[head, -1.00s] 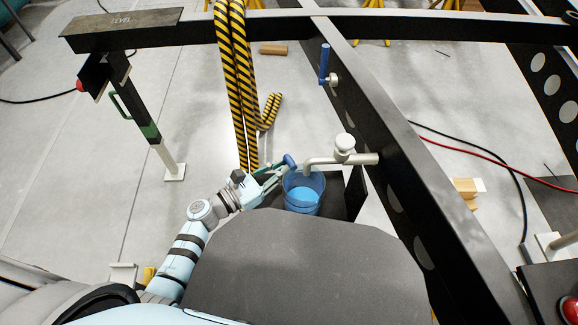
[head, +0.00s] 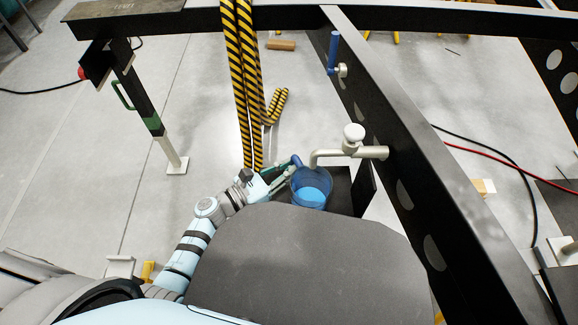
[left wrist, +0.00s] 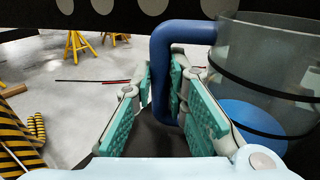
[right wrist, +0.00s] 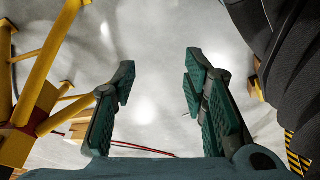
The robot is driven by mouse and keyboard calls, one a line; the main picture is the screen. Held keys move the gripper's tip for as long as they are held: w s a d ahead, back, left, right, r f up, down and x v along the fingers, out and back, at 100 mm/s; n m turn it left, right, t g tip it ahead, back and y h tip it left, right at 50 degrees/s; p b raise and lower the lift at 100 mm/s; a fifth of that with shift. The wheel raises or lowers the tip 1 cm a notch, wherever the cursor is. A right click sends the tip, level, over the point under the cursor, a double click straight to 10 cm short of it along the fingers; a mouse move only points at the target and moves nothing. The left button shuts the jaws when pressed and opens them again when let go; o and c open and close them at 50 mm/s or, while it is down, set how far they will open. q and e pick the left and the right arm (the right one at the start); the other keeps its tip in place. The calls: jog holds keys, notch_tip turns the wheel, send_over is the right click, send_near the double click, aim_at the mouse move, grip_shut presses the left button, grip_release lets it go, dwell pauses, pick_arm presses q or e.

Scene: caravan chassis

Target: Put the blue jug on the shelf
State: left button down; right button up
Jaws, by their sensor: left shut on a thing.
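The blue jug (head: 311,188) is a clear bluish vessel with a blue handle and blue contents low inside. In the head view it is upright, just below the spout of a pale tap. My left gripper (head: 284,178) is shut on the handle, at the jug's left side. In the left wrist view the handle (left wrist: 163,70) stands between the teal finger pads, with the jug (left wrist: 270,62) to the right. A dark flat surface (head: 341,188) shows beside the jug; I cannot tell whether it is the shelf or whether the jug touches it. My right gripper (right wrist: 160,85) is open and empty.
The tap (head: 352,142) juts from a black chassis beam (head: 400,150) on the right. A blue crank handle (head: 333,52) is above it. Striped straps (head: 246,90) hang behind my left gripper. Red and black cables lie on the floor at right. Floor at left is mostly open.

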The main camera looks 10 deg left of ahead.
pick_arm(q)
jog(key=c, duration=1.6)
grip_release()
